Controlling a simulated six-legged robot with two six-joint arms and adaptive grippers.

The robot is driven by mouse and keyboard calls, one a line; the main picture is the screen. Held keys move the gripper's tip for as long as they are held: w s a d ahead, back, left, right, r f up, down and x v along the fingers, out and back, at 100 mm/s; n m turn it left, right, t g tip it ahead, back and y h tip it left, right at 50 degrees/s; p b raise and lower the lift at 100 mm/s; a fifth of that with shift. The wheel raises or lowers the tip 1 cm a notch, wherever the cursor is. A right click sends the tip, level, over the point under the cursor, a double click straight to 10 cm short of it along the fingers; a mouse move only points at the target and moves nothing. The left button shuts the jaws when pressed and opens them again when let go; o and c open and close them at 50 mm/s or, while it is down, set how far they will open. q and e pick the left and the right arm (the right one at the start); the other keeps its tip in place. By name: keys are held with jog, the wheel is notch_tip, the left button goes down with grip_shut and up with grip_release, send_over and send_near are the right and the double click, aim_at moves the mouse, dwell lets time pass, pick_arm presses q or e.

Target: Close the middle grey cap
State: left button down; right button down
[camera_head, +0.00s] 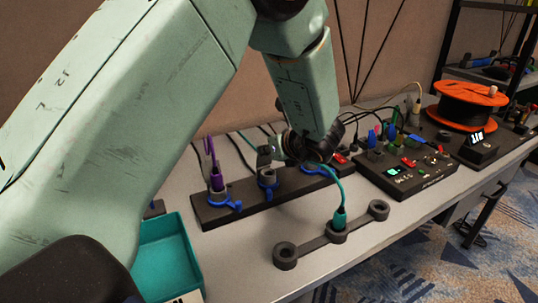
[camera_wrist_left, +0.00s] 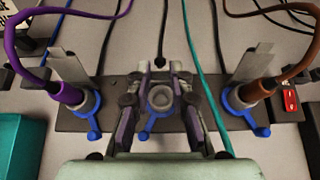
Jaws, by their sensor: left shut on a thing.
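The middle grey cap (camera_wrist_left: 160,97) shows as a round grey piece at the middle socket, above a blue collar, in the left wrist view. My left gripper (camera_wrist_left: 160,83) has its fingers on both sides of it and is shut on it. I cannot tell whether the cap lies fully flat. In the head view my left gripper (camera_head: 268,160) reaches down to the middle socket (camera_head: 267,178) of the dark socket strip (camera_head: 245,206) and hides part of it. The outer sockets' grey caps (camera_wrist_left: 70,66) and (camera_wrist_left: 247,66) stand up, with plugs in those sockets. My right gripper is not in view.
A teal tray (camera_head: 168,255) lies at the left. A dark holder with rings (camera_head: 310,245) carries a green plug (camera_head: 339,218) in front. A control box (camera_head: 405,172) and an orange spool (camera_head: 470,92) stand to the right. Cables cross behind the strip.

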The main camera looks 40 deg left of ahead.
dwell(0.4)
pick_arm(q)
jog(key=c, duration=1.2)
grip_release()
jog(key=shift+f, duration=0.1)
notch_tip(320, 180, up, 10)
jog(key=shift+c, duration=0.3)
